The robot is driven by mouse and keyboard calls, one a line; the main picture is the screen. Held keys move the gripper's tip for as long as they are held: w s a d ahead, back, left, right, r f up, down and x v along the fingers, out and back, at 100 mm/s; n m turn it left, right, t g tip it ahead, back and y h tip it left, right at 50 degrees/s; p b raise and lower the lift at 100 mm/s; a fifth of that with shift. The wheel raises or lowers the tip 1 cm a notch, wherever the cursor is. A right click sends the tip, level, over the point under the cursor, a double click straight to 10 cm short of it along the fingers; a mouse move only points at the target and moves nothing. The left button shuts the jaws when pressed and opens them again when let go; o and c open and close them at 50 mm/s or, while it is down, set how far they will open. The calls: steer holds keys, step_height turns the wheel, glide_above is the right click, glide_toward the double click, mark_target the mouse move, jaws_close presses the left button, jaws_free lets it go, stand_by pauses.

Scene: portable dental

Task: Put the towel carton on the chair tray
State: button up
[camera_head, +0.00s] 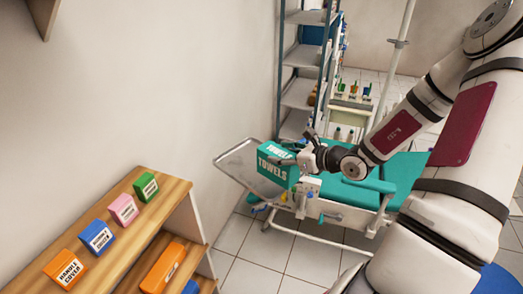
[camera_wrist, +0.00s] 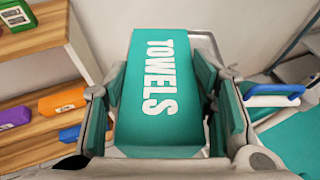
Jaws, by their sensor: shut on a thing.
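The towel carton (camera_head: 277,165) is a teal box with white "TOWELS" lettering. It also fills the middle of the wrist view (camera_wrist: 160,85). My gripper (camera_head: 303,157) is shut on the carton, with a finger on each long side in the wrist view (camera_wrist: 162,105). The chair tray (camera_head: 238,158) is a grey metal tray with a raised rim, beside the teal chair. The carton is over the tray's right part in the head view and hides some of it. A strip of tray rim shows behind the carton in the wrist view (camera_wrist: 213,45). I cannot tell whether the carton touches the tray.
The teal dental chair (camera_head: 355,190) stands right of the tray. A wooden shelf (camera_head: 165,200) with several small coloured boxes is at the left. A metal rack (camera_head: 300,75) and a small cart (camera_head: 350,112) stand behind. The tray's left part is bare.

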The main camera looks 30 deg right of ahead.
steer(key=w+d+f, duration=0.2)
steer(key=w, duration=0.4)
steer(key=w+d+f+p, duration=0.1)
steer(key=w+d+f, duration=0.1)
steer(key=w, duration=0.5)
steer(key=shift+w+d+f, duration=0.15)
steer(key=shift+f, duration=0.25)
steer(key=o, duration=1.3)
steer(key=shift+f, duration=0.15)
steer(key=shift+c, duration=0.2)
